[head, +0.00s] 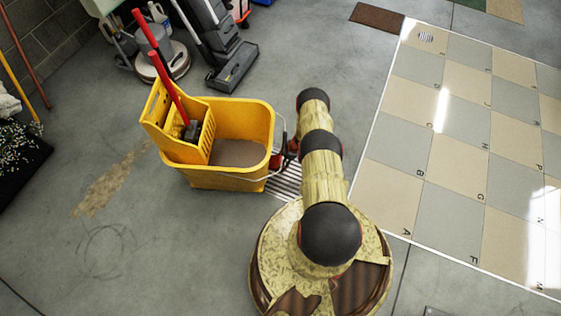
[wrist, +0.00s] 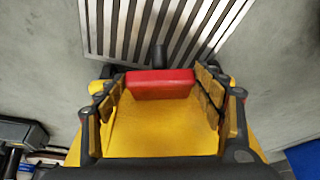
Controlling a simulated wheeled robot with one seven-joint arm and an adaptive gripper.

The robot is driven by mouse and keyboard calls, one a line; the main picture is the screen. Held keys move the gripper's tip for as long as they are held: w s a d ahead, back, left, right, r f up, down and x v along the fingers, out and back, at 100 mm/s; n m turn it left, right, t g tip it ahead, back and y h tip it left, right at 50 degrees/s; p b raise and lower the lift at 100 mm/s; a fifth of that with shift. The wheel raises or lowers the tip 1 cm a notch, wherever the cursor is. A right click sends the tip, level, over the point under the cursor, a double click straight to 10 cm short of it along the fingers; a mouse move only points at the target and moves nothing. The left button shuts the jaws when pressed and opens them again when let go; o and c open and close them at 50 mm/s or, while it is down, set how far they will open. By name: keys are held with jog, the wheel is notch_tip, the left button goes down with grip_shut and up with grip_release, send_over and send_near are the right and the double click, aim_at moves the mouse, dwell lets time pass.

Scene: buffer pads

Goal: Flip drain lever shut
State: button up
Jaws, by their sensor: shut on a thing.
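The yellow mop bucket (head: 235,180) stands on the concrete floor, left of my arm, with brown dirty water inside. A red drain lever (head: 275,161) is on its right side, partly hidden by my gripper (head: 289,152). In the wrist view the red lever (wrist: 160,87) lies crosswise between the two fingers of my gripper (wrist: 161,80), which is shut on it. A short dark stub (wrist: 158,55) sticks out beyond the lever toward the grate. The yellow bucket wall (wrist: 150,130) fills the space between the fingers.
A slatted floor grate (head: 285,185) lies beside the bucket and also shows in the wrist view (wrist: 135,25). Floor machines (head: 228,65) stand behind. A lettered tile area (head: 440,160) lies at right.

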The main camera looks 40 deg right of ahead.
jog(key=shift+s+d+f+t+y, duration=0.1)
jog(key=shift+s+f+t+y, duration=0.2)
jog(key=shift+f, duration=0.15)
jog(key=shift+f+t+y, duration=0.35)
jog(key=shift+t+y, duration=0.25)
jog(key=shift+t, duration=0.1)
jog(key=shift+w, duration=0.1)
jog(key=o, duration=1.1)
jog(key=shift+o, duration=0.2)
jog(key=shift+d, duration=0.1)
jog(key=v, duration=1.2)
